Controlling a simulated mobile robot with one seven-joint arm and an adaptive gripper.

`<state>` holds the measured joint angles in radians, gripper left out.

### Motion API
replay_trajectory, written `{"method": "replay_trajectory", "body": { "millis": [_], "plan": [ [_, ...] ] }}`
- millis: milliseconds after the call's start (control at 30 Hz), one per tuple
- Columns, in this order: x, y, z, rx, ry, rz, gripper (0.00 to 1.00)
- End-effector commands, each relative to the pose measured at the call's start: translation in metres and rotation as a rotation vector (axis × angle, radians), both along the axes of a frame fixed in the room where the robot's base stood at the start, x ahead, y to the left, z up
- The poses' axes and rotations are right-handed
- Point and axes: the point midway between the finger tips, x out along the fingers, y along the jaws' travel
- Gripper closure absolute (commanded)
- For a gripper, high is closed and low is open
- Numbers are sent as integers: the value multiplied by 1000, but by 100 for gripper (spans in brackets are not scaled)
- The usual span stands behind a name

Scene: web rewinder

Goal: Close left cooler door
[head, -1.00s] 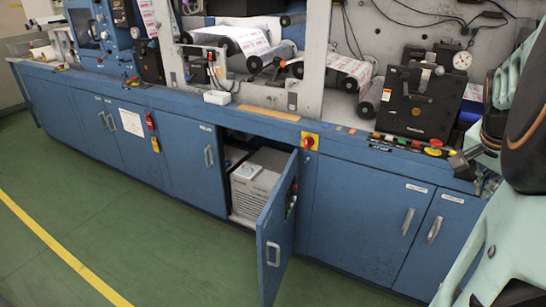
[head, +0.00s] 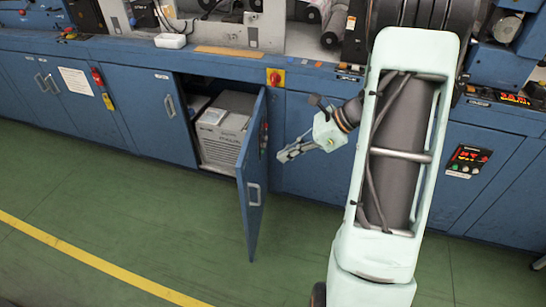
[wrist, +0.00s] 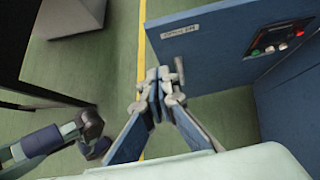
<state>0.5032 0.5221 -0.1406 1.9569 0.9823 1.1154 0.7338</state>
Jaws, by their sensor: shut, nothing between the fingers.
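The blue left cooler door (head: 252,165) stands swung out, hinged at the right side of its opening. Its silver handle (head: 254,195) is near the free edge. The grey cooler unit (head: 222,125) shows inside the opening. My gripper (head: 283,156) is in the head view, right of the door, on its outer side. In the wrist view, my gripper (wrist: 160,76) is shut and empty, its tips overlapping the picture of the door (wrist: 215,60), which carries a label and coloured buttons. I cannot tell whether the tips touch the door.
My arm covers the right middle of the head view. Shut blue cabinets (head: 305,145) run along both sides of the opening. A red and yellow switch (head: 275,77) sits above the hinge side. The green floor (head: 150,215) before the door is clear.

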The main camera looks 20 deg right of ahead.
Motion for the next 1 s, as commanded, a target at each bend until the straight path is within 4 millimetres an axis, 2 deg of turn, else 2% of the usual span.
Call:
{"method": "replay_trajectory", "body": {
  "millis": [400, 633, 1000],
  "plan": [
    [25, 56, -65, -1, 4, 6, 100],
    [40, 83, -61, -5, 0, 5, 100],
    [43, 90, -60, -3, 0, 3, 100]
  ]
}}
